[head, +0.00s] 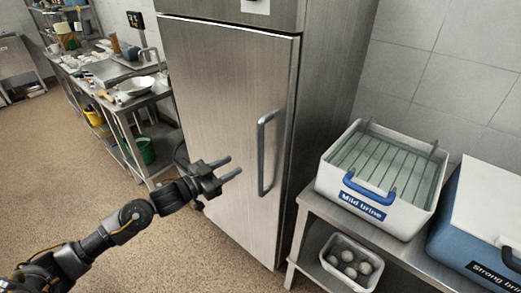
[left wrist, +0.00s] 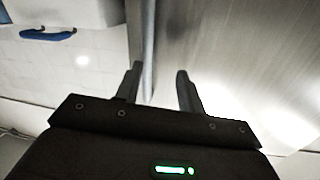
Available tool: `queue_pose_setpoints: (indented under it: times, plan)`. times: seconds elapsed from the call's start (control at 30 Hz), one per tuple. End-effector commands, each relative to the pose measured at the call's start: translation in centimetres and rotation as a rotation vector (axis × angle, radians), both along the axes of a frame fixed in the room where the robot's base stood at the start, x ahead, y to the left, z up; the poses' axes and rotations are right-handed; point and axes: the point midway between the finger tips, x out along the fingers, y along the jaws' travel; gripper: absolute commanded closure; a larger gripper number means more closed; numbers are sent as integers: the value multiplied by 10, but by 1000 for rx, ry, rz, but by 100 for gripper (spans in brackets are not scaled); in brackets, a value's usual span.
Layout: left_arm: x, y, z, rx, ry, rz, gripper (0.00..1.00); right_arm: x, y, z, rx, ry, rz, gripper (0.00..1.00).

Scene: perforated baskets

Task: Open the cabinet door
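The tall steel cabinet has a closed door (head: 215,120) with a vertical bar handle (head: 262,155) on its right side. My left gripper (head: 228,168) is open and empty in front of the door, a little to the left of the handle in the head view. In the left wrist view, the two fingers (left wrist: 158,85) stand apart, with a grey bar (left wrist: 147,45) that looks like the handle beyond and between them. I see no contact with it. The steel door surface (left wrist: 230,40) fills the right of that view. My right gripper is not in view.
Right of the cabinet, a steel table (head: 310,200) holds a white "Mild Brine" tub (head: 415,215) with a blue handle and a blue "Strong Brine" box (head: 460,245). A bin of round items (head: 350,265) sits below. Left stands a cluttered steel counter (head: 150,97). The floor before the door is clear.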

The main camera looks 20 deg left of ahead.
Motion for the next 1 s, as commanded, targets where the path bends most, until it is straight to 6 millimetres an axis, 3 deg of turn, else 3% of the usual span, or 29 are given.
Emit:
queue_pose_setpoints:
  times: [0.03,0.07,0.37,1.0]
  plan:
    - [-10,-15,12,-57,5,-39,61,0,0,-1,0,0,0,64]
    - [-12,-17,14,-83,18,-46,61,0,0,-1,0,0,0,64]
    - [-8,-18,14,-146,63,-43,61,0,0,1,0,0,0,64]
    - [70,-75,14,-145,63,-42,61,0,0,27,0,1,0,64]
